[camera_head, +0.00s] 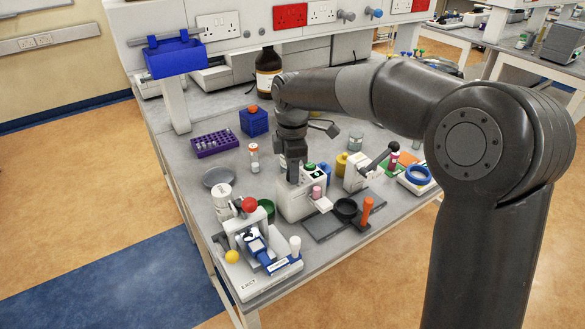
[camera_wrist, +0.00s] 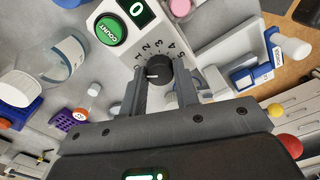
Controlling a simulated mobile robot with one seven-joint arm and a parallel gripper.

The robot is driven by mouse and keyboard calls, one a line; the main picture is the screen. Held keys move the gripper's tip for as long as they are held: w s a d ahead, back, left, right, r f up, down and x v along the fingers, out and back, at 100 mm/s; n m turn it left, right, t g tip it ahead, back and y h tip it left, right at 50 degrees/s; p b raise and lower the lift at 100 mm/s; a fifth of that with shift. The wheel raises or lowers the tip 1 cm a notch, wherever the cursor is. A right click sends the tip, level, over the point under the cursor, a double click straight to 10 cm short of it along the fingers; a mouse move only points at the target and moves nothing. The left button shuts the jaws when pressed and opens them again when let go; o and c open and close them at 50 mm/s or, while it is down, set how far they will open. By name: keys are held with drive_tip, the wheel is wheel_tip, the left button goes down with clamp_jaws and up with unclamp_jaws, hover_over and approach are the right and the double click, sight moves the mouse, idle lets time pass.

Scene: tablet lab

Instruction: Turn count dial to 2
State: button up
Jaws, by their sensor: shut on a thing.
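The count dial (camera_wrist: 158,70) is a black round knob on the white counting machine (camera_head: 297,203), with numbers 1 to 5 printed around it. In the wrist view its short white mark points left, close to the 1. My gripper (camera_wrist: 162,78) has one finger on each side of the dial and is shut on it. In the head view my gripper (camera_head: 293,172) points down at the machine's top and hides the dial. A green COUNT button (camera_wrist: 111,31) and a small display (camera_wrist: 139,11) that seems to read 0 are beside the dial.
A blue and white device with a red ball knob (camera_head: 249,204) stands at the front left. An orange-handled tool (camera_head: 366,211) and black bowl (camera_head: 346,208) are right.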

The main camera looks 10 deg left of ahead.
idle(0.3)
drive_tip(key=m, duration=0.5)
drive_tip(key=shift+m, duration=0.3)
drive_tip(key=m, duration=0.5)
drive_tip(key=shift+m, duration=0.7)
drive_tip(key=o, duration=1)
drive_tip(key=shift+c, duration=0.2)
wheel_tip(320, 180, up, 11)
